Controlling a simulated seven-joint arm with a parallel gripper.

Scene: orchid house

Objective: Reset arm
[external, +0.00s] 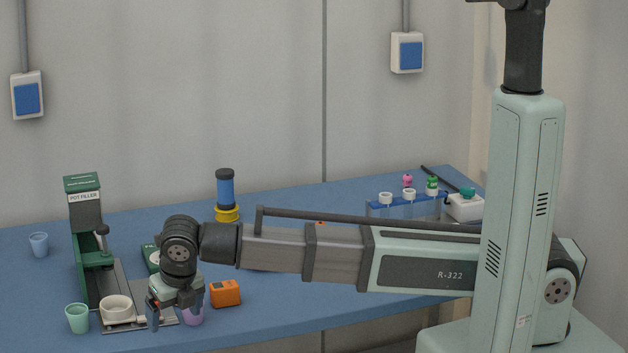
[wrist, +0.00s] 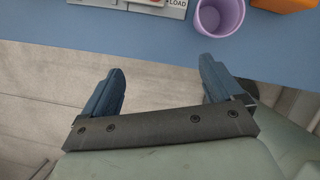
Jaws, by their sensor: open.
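My gripper (external: 176,309) hangs low at the front edge of the blue table (external: 290,312), between the white bowl-like pot and the purple cup. In the wrist view my gripper (wrist: 161,88) has its two blue fingers wide apart with nothing between them. The fingers point toward the table edge, with floor beneath them. A purple cup (wrist: 219,16) stands beyond the right finger, apart from it. In the external view the purple cup (external: 193,317) is partly hidden behind my gripper.
The green pot filler (external: 85,235) stands at left, with a white pot (external: 116,309) on its plate. A mint cup (external: 77,318), blue cup (external: 39,245) and orange box (external: 225,293) stand nearby. A blue cylinder (external: 226,190) and a rack (external: 380,209) stand farther back. The table middle is clear.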

